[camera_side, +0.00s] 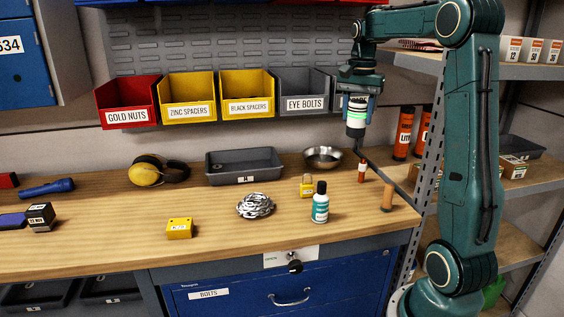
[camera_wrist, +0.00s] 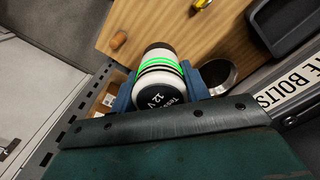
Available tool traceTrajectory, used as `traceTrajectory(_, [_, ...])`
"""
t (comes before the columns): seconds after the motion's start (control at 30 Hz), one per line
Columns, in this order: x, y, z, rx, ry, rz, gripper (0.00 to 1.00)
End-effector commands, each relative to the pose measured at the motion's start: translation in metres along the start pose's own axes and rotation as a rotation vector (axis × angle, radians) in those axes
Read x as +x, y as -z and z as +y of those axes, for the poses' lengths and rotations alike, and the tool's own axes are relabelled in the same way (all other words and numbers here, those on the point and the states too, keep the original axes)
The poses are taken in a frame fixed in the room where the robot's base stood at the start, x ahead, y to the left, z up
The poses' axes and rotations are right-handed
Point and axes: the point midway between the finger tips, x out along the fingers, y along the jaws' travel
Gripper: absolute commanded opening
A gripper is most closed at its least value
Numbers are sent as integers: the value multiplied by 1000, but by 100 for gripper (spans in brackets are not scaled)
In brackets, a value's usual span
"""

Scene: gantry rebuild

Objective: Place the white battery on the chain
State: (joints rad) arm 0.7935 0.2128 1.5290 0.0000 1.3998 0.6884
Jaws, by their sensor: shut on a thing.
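My gripper (camera_side: 358,108) is shut on the white battery (camera_side: 356,120), a white cylinder with green bands and a dark end. It holds the battery upright in the air, above the right part of the bench. In the wrist view the battery (camera_wrist: 158,75) sits between the two blue jaws, with "12 V" on its near end. The chain (camera_side: 256,206) is a silver heap on the wooden bench, well to the left of and below the gripper. The chain does not show in the wrist view.
A teal-labelled bottle (camera_side: 320,205) and a yellow padlock (camera_side: 306,186) stand right of the chain. A yellow block (camera_side: 180,228) lies left of it. Behind are a grey tray (camera_side: 244,166) and a metal bowl (camera_side: 323,158). Bins (camera_side: 188,112) hang above the bench.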

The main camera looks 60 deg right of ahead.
Motion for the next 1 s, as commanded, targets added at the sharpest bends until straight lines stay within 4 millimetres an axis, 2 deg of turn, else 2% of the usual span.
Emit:
traceTrajectory(0.27, [-8, -12, -32, -9, 2, 2, 12])
traceTrajectory(0.47, [-19, -35, -77, -15, 2, 1, 12])
traceTrajectory(0.8, [-38, -101, -158, -24, 3, 1, 12])
traceTrajectory(1.0, [-47, -145, -192, -26, 2, 1, 12])
